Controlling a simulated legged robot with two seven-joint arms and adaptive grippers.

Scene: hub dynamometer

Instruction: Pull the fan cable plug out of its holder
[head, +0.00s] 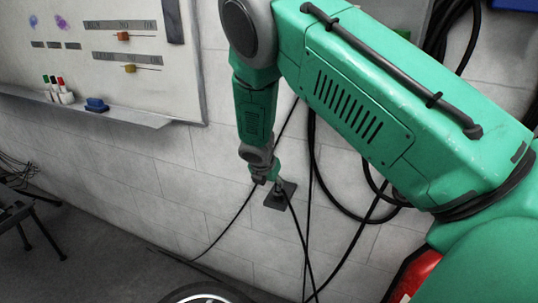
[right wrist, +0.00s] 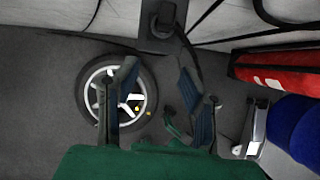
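A dark square holder plate (head: 283,201) is fixed on the pale wall. It also shows at the top of the right wrist view (right wrist: 148,42). The fan cable plug (right wrist: 163,20) appears as a small dark body at this plate, with a black cable running off it. It is too dark to tell exactly how it sits. My right gripper (head: 267,178) is beside the holder in the head view and partly covers it. In the right wrist view the fingers (right wrist: 157,70) are spread apart with nothing between them. My left gripper is not in view.
Several black cables (head: 309,180) hang down the wall around my right arm. A wheel (right wrist: 117,95) lies below, behind the fingers in the wrist view. A red case (right wrist: 275,72) and a blue object (right wrist: 292,120) are at the right. A whiteboard (head: 95,75) with a tray hangs left.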

